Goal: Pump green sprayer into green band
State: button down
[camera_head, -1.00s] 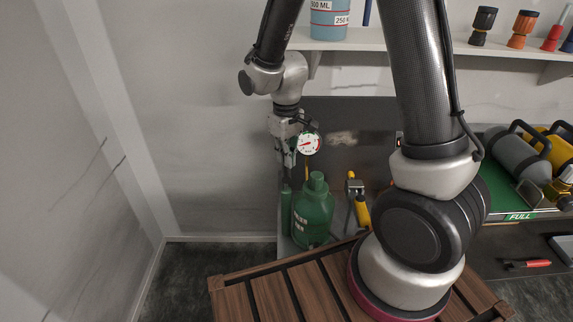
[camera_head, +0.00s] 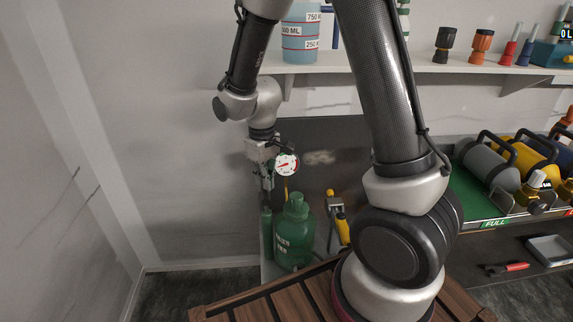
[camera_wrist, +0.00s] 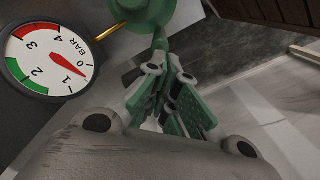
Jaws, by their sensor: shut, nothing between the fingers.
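The green sprayer (camera_head: 294,238) stands upright on the low bench in the head view. Its green bulk shows at the top of the wrist view (camera_wrist: 135,12). A slim green cylinder (camera_head: 267,238) stands at its left. The round gauge (camera_head: 286,164) is above the sprayer. In the wrist view the gauge (camera_wrist: 50,58) has a green band at lower left, around 2, and a red band near 3 to 4. Its red needle points between 0 and 1, outside the green band. My gripper (camera_head: 266,188) is shut and empty above the slim cylinder; contact with it cannot be told.
A yellow-handled tool (camera_head: 340,223) stands right of the sprayer. Grey and yellow canisters (camera_head: 487,163) lie on a green tray at right. A wall shelf (camera_head: 330,67) with a blue jug runs above. Wooden slats (camera_head: 260,310) are in front.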

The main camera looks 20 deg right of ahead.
aim_at(265, 194)
jog(key=shift+f, duration=2.55)
jog(key=shift+r, duration=2.65)
jog(key=shift+f, duration=0.15)
jog(key=shift+f, duration=2.55)
jog(key=shift+r, duration=2.75)
jog(key=shift+f, duration=0.15)
